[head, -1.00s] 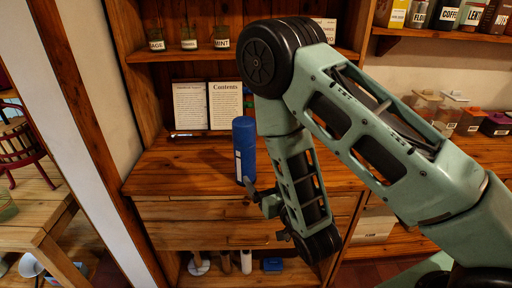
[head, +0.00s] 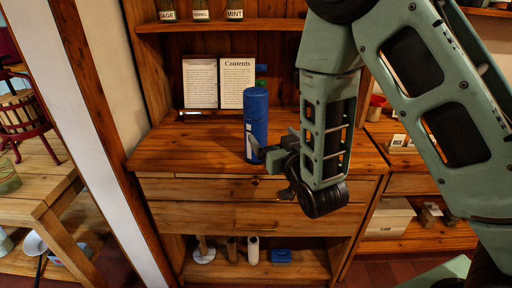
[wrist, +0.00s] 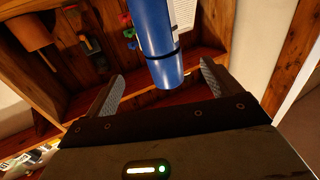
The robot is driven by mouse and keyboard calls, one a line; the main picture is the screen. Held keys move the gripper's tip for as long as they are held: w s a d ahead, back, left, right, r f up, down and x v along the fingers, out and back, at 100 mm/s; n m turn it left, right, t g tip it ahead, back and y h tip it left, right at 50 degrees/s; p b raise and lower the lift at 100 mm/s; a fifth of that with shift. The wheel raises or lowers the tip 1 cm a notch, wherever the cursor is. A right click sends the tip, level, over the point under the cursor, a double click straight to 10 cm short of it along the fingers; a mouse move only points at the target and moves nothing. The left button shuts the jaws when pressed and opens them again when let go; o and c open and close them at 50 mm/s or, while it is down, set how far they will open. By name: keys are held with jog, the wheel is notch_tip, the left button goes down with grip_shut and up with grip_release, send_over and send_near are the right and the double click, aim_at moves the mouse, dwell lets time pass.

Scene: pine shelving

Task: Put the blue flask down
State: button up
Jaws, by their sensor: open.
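My gripper (head: 271,153) is at the flask's lower right in the head view. In the wrist view the flask (wrist: 155,35) appears between the two spread fingers of my gripper (wrist: 163,76), with a dark band near its lower end in the picture. The fingers are open and show gaps on both sides of the flask.
Labelled jars (head: 200,14) stand on the shelf above. Drawers (head: 235,215) lie below, and a lower shelf holds a blue box (head: 281,255). The counter left of the flask is clear.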

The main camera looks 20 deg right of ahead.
aim_at(261, 122)
jog(key=shift+f+b, duration=0.25)
jog(key=shift+b, duration=0.65)
jog(key=w, duration=0.2)
jog(key=w+p, duration=0.1)
jog(key=w, duration=0.1)
jog(key=w+p, duration=0.1)
jog(key=w, duration=0.1)
jog(key=shift+w+a+r, duration=0.2)
jog(key=shift+a+r, duration=0.05)
jog(key=shift+r, duration=0.1)
jog(key=w+p, duration=0.2)
jog(key=w, duration=0.3)
jog(key=shift+w+a+p, duration=0.1)
jog(key=shift+a+p, duration=0.15)
jog(key=shift+p, duration=0.15)
jog(key=shift+w+f, duration=0.15)
jog(key=shift+w, duration=0.4)
jog(key=c, duration=1.8)
jog(key=shift+c, duration=0.2)
